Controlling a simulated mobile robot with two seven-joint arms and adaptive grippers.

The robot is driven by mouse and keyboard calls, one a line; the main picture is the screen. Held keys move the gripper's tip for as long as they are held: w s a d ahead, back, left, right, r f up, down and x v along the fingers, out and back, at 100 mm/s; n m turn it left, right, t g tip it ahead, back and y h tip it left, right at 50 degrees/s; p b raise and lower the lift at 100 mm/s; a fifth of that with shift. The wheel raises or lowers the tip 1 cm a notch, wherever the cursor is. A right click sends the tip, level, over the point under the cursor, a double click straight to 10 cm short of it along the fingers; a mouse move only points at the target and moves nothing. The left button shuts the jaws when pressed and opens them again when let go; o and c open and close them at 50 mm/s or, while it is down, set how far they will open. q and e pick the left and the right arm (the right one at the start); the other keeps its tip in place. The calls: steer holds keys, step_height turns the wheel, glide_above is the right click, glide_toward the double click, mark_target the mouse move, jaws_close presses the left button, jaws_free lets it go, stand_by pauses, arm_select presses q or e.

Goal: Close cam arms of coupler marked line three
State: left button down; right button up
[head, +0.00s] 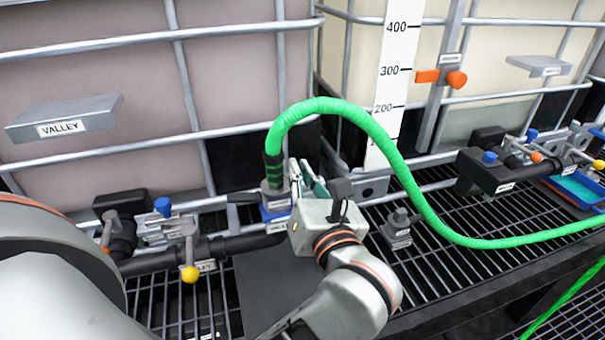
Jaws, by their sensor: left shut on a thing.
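A green hose (330,108) ends in a dark banded sleeve (273,172) that points down onto a grey coupler (272,197). The coupler sits upright on a blue-banded fitting (275,213) with a small white label, too small to read. My left gripper (308,178) is right beside the coupler, on its right side. Its fingers are shut on what seems to be the coupler's right cam arm, which they mostly hide. A dark lever (243,198) sticks out to the left of the coupler, roughly level. My right gripper is not in view.
A yellow-knobbed valve (190,272) and black pipe (250,242) lie left of the coupler. A grey capped fitting (400,228) stands on the grating to the right. The hose arches over my gripper and runs right. Caged totes and a white scale (393,80) stand behind.

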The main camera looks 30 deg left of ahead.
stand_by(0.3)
arm_select(q)
steer(key=c, duration=2.2)
jaws_free()
